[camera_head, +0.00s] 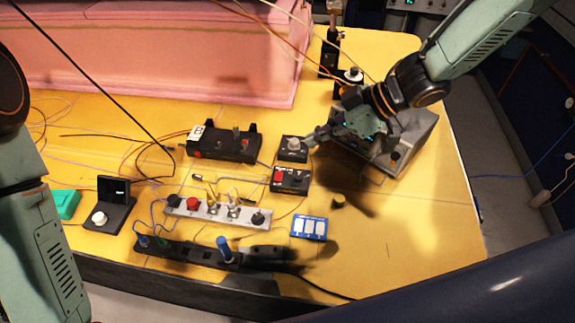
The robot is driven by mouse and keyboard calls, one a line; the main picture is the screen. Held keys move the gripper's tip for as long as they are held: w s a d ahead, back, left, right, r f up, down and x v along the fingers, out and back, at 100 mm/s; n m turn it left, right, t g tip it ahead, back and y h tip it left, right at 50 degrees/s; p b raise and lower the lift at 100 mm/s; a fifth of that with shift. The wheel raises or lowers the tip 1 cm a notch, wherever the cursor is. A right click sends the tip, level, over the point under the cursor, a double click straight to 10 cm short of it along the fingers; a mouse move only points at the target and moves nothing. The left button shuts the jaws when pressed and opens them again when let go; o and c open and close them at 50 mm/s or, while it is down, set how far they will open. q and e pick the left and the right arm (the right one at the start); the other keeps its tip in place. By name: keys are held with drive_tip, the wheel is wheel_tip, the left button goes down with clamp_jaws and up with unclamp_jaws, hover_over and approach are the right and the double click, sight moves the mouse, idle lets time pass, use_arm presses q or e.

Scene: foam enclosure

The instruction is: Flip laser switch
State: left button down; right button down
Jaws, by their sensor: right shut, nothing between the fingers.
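My right gripper (313,138) comes in from the upper right and is shut and empty. Its fingertips are close to a small black box with a round grey knob (292,146); I cannot tell whether they touch. Just below is a small black box with a red part (290,181). A larger black box with small upright toggles and a white label (224,144) lies to the left. A grey strip with several coloured knobs or switches (215,212) lies in front. I cannot tell which of these is the laser switch. Only my left arm's links show, at the left edge.
A grey metal box (413,133) stands beneath my right arm. A pink foam block (160,50) lies along the back of the yellow table (420,240). Loose wires cross the left half. A blue-and-white panel (309,228) lies at the front; the table's right front is clear.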

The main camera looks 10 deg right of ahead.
drive_tip(key=b, duration=0.2)
hover_over(286, 181)
drive_tip(key=w, duration=0.1)
drive_tip(key=f, duration=0.6)
drive_tip(key=shift+w+d+f, duration=0.2)
drive_tip(key=shift+d+f, duration=0.05)
drive_tip(key=shift+f, duration=0.1)
wheel_tip(286, 181, down, 2)
drive_tip(key=shift+f, duration=0.1)
drive_tip(key=shift+d+f, duration=0.1)
drive_tip(key=shift+f, duration=0.65)
drive_tip(key=shift+f, duration=0.15)
drive_tip(key=shift+s+a+r, duration=0.25)
drive_tip(key=shift+s+a, duration=0.05)
drive_tip(key=shift+s, duration=0.35)
